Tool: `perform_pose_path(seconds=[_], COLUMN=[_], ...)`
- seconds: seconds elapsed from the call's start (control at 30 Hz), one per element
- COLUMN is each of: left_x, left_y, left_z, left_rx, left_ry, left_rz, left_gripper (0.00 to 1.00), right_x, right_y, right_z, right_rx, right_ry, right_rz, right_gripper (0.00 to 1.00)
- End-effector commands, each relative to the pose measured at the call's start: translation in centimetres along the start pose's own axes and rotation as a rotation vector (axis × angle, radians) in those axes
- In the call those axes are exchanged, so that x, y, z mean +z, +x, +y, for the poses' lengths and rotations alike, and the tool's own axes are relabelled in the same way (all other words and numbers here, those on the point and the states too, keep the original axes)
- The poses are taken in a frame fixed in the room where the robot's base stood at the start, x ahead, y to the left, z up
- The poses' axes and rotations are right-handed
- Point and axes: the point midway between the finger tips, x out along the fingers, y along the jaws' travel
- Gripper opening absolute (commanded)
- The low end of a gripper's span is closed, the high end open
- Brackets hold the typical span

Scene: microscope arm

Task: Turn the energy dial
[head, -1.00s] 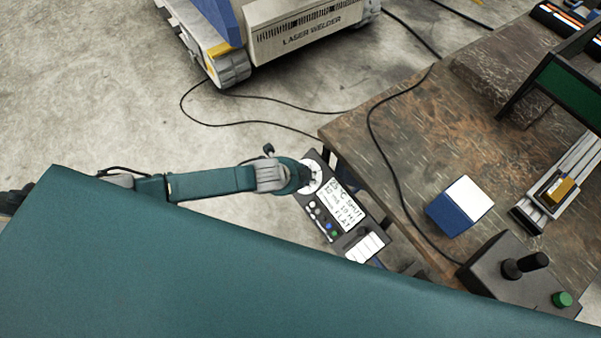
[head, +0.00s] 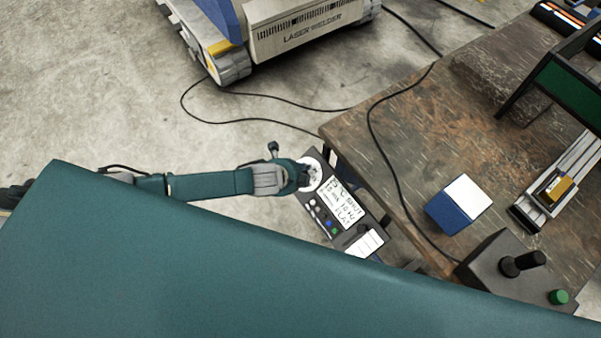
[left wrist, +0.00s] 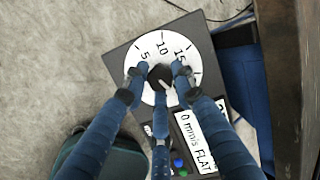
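The energy dial's black knob (left wrist: 160,76) shows in the left wrist view, at the centre of a round white scale (left wrist: 163,44) marked 5, 10 and 15. In the head view the scale (head: 312,174) sits at the upper left end of a dark control panel (head: 327,152). My left gripper (left wrist: 160,80) has its blue fingers around the knob, one on each side and one below. The fingertips appear to touch it. In the head view my left gripper (head: 303,176) covers the knob. My right gripper is not in view.
The panel has a lit text display (head: 343,203) and coloured buttons (head: 328,222). It hangs beside a worn brown bench (head: 410,150). A blue and white box (head: 459,205) and a black box with a joystick (head: 505,275) are on the bench. Cables cross the floor.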

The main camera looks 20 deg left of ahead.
Motion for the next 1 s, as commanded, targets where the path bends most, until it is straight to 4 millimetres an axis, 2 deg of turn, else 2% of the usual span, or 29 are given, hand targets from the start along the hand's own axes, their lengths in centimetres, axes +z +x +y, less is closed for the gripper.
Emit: perform_pose_path(seconds=[0.03, 0.1, 0.37, 0.53, 0.67, 1.0], left_x=[0.1, 0.1, 0.0, 0.0, 0.1, 0.1], left_y=[-0.1, 0.0, 0.0, -1.0, -3.0, -9.5], left_z=[-0.4, -0.4, -0.1, -0.1, -0.1, -0.1], left_rx=[-0.006, -0.006, -0.002, -0.002, -0.002, -0.003], left_ry=[0.000, 0.000, -0.001, -0.001, 0.000, 0.000], left_rz=[-0.002, -0.001, 0.000, 0.001, 0.001, 0.000], left_gripper=[0.34, 0.44, 0.44, 0.44, 0.44, 0.44], right_x=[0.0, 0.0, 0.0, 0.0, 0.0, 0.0], right_y=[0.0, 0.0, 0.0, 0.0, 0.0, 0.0], right_z=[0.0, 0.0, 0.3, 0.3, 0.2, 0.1], right_rx=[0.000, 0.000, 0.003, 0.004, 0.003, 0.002], right_ry=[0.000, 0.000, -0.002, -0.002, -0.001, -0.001], right_rz=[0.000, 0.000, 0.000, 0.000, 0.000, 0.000], right_gripper=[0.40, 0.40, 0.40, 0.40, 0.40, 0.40])
